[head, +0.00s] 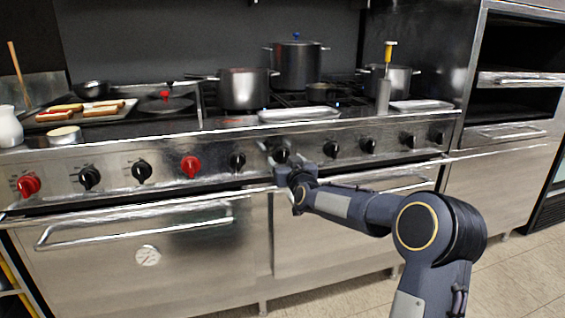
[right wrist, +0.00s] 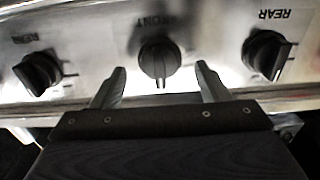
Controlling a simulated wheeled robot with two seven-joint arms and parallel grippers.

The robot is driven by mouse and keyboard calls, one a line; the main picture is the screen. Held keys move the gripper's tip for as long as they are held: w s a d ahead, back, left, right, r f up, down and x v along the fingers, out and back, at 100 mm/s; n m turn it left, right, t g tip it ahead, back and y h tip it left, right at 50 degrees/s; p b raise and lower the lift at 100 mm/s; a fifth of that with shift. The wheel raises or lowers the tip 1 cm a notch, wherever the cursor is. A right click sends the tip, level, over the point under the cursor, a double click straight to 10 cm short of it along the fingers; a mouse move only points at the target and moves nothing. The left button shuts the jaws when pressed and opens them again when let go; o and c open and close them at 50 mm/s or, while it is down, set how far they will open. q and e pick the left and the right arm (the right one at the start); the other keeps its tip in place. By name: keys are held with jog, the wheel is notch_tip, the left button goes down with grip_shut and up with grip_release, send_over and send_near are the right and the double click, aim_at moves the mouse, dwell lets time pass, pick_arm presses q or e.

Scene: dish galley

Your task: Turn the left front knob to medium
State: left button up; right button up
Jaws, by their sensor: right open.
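The knob marked FRONT (right wrist: 159,60) is black, with a pale line pointing straight down in the right wrist view. In the head view this black knob (head: 281,155) is on the range's steel panel, partly behind my gripper. My right gripper (head: 283,162) is in front of it, and its fingers are open. In the right wrist view the open fingers (right wrist: 161,76) stand either side of the knob, with a gap on each side. I cannot tell whether the tips reach around the knob. My left gripper is not in view.
Beside it in the right wrist view are a knob marked REAR (right wrist: 265,54) and another black knob (right wrist: 38,73). Red knobs (head: 191,166) sit further left on the panel. An oven door handle (head: 140,226) juts out below. Pots (head: 243,90) stand on the cooktop.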

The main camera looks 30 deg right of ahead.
jog(key=shift+x, duration=1.1)
jog(key=shift+c, duration=0.2)
jog(key=c, duration=0.9)
jog(key=shift+c, duration=0.2)
